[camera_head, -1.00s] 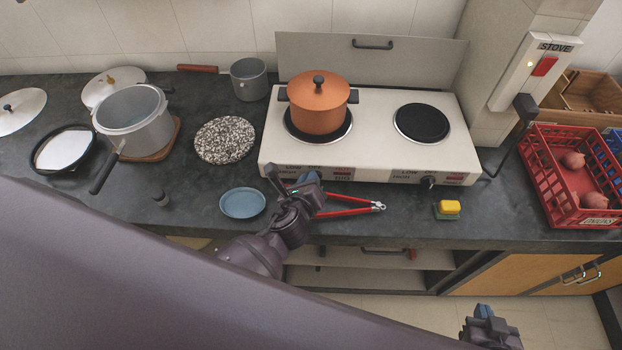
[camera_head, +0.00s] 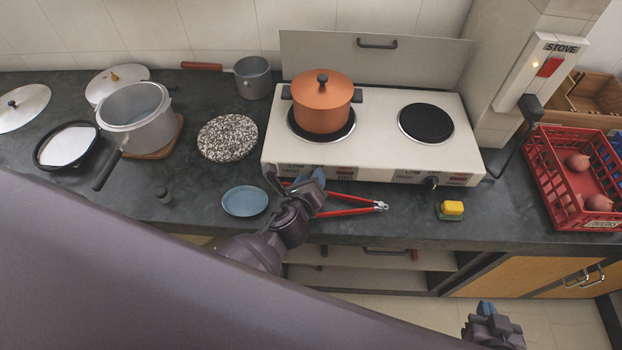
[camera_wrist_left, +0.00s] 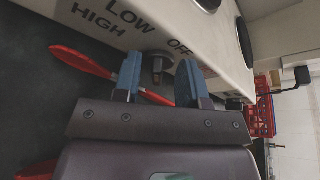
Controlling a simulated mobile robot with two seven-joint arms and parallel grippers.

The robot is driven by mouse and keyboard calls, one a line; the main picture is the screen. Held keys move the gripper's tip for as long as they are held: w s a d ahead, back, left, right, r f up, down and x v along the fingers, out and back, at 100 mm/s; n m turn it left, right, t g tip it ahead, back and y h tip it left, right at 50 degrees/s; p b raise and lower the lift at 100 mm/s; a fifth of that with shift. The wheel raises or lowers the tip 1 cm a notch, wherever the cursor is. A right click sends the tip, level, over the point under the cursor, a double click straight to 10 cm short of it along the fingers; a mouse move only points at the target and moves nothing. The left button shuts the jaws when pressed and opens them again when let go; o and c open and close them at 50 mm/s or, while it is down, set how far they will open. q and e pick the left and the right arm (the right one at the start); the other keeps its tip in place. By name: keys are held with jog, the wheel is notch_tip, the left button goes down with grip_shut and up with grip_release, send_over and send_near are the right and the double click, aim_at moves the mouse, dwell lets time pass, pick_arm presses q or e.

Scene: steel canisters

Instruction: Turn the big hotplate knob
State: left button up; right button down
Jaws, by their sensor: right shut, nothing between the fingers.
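The white hotplate (camera_head: 373,122) stands on the dark counter with two black burners. Its big-burner knob (camera_wrist_left: 157,64) shows in the left wrist view on the front panel, beside the LOW, HIGH and OFF labels. My left gripper (camera_wrist_left: 160,72) is open, with its blue fingers on either side of the knob; I cannot tell whether they touch it. In the head view my left gripper (camera_head: 295,182) is at the panel's left part and hides this knob. The other knob (camera_head: 432,182) shows at the right. My right gripper (camera_head: 487,310) is shut and empty, low in front of the counter.
An orange pot (camera_head: 322,105) stands on the left burner. Red-handled pliers (camera_head: 350,211) lie just beside my left gripper. A blue plate (camera_head: 244,201), a yellow-topped sponge (camera_head: 452,208) and a red crate (camera_head: 560,195) are on the counter.

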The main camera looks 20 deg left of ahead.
pick_arm(q)
jog(key=shift+s, duration=0.2)
jog(key=v, duration=0.9)
jog(key=shift+s+r, duration=0.3)
jog(key=shift+s, duration=0.35)
pick_arm(e)
jog(key=shift+s, duration=0.1)
